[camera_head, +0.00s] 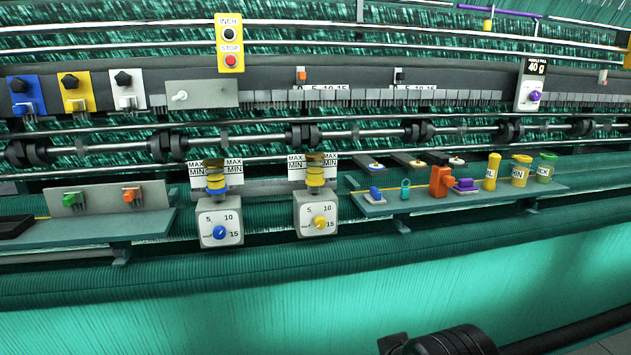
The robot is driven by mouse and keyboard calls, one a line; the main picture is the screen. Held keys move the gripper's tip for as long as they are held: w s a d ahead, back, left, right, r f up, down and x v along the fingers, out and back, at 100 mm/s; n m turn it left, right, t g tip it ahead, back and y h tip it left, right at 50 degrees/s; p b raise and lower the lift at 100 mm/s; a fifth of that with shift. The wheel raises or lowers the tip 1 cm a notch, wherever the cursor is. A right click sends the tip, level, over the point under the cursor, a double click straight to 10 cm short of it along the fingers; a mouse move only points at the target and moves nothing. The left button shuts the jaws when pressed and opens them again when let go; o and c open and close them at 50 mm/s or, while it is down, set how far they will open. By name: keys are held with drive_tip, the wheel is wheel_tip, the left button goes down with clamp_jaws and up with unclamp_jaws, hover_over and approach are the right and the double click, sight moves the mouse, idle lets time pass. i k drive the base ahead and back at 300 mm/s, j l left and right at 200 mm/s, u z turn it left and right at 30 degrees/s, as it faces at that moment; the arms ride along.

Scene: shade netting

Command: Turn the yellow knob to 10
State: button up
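The yellow knob (319,222) is on the front of a light grey dial box (303,229), right of the picture's middle-left. Its dial shows 5 at upper left, 10 at upper right and 15 at lower right, with a small unreadable mark at left. The knob's pointer is too small to read surely. A yellow cup with MAX and MIN labels stands above the box. My gripper is not seen; a black part, probably of my arm, shows at the bottom right.
A right shelf (385,208) holds an orange tool (440,181), a purple block (466,185) and several labelled cups. A left shelf (120,229) carries green and orange switches. A yellow INCH/STOP box (230,43) is above. The space before the dial boxes looks clear.

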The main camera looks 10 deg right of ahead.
sight(319, 222)
drive_tip(key=j+z, duration=0.15)
drive_tip(key=j, duration=1.15)
